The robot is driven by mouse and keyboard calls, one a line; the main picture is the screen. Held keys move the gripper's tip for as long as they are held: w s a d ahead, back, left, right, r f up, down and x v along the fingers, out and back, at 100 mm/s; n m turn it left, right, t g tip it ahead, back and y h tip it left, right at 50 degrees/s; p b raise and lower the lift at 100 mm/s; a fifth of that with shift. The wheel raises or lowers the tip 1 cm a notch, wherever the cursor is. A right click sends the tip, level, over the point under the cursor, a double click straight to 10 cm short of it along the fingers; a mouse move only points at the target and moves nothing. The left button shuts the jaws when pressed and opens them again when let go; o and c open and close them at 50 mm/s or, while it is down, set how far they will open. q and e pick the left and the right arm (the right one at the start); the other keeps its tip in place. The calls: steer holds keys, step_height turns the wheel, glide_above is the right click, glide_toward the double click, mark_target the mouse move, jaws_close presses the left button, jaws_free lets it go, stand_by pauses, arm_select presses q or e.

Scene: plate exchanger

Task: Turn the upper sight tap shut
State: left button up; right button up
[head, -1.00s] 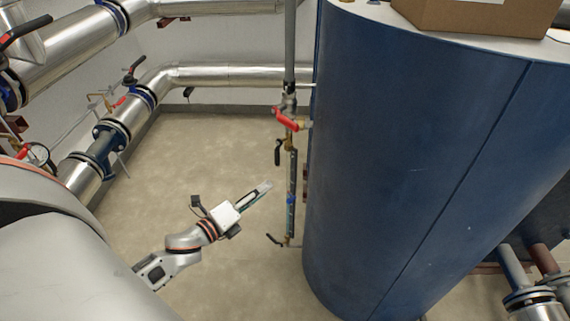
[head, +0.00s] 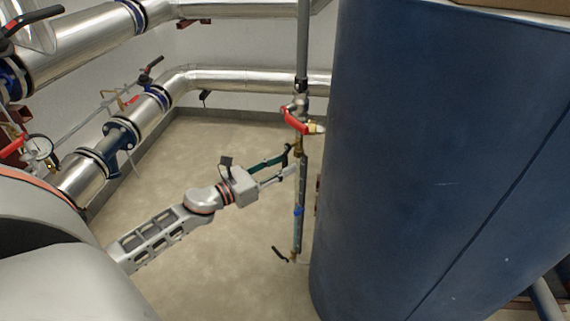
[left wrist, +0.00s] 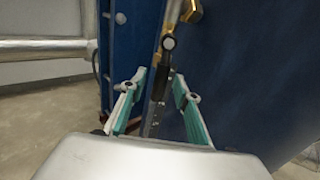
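The upper sight tap (head: 299,147) is a brass body with a black lever, at the top of the thin upright gauge beside the blue tank. In the left wrist view its black lever (left wrist: 161,75) hangs down from near the brass fitting (left wrist: 193,12). My left gripper (head: 291,161) is at the tap, its fingers spread. In the left wrist view the open fingers (left wrist: 158,82) lie one on each side of the lever, with gaps visible. In the head view the gripper partly hides the lever. My right gripper is not in view.
A red-handled valve (head: 296,122) sits just above the tap. The lower tap (head: 292,257) with a black lever is at the gauge's bottom. The blue tank (head: 430,150) stands close on the right. Silver pipes (head: 230,80) run behind; the floor on the left is clear.

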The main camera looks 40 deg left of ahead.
arm_select(q)
steer(key=shift+w+d, duration=0.15)
steer(key=shift+w, duration=0.45)
jaws_close()
